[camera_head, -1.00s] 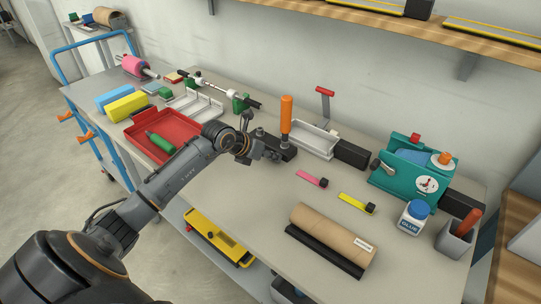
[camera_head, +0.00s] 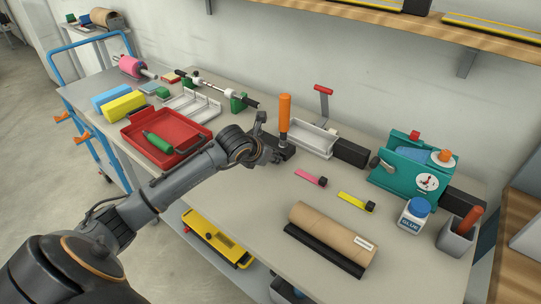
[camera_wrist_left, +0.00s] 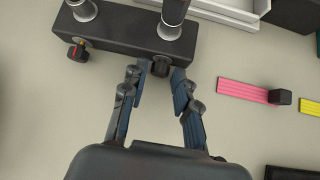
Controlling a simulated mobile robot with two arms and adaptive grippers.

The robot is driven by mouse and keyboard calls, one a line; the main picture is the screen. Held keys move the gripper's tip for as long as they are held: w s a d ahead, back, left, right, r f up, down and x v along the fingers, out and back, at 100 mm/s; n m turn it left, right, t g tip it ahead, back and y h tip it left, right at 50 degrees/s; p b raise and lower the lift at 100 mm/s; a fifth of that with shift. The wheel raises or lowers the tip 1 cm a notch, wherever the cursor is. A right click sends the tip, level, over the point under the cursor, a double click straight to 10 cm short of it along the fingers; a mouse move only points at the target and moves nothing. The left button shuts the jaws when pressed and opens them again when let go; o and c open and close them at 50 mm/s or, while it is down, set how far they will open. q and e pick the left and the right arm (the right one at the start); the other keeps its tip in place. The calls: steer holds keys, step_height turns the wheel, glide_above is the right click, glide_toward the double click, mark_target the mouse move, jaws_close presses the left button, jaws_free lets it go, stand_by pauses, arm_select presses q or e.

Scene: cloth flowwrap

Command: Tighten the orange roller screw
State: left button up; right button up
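The orange roller (camera_head: 285,112) stands upright at the black block (camera_head: 288,153) near the middle of the table. In the left wrist view the black block (camera_wrist_left: 120,30) carries two silver collars, one with a dark upright post. A dark screw (camera_wrist_left: 160,66) sticks out of its front face below the right collar. A second screw with a red and yellow mark (camera_wrist_left: 77,52) is at the left. My left gripper (camera_wrist_left: 160,78) has its fingertips on either side of the right screw; whether they touch it is unclear. My right gripper is not in view.
A pink strip (camera_head: 311,178) and yellow strip (camera_head: 357,202) lie to the right. A white tray (camera_head: 315,138) stands behind. A red tray (camera_head: 128,128) is at the left, a teal machine (camera_head: 395,178) at the right. A cardboard roll (camera_head: 335,235) lies near the front edge.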

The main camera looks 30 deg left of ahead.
arm_select(q)
steer(key=shift+s+r, duration=0.15)
steer(key=shift+r, duration=0.1)
steer(key=v, duration=1.1)
steer(key=shift+s, duration=0.2)
steer(key=shift+r, duration=0.1)
steer(key=shift+d, duration=0.1)
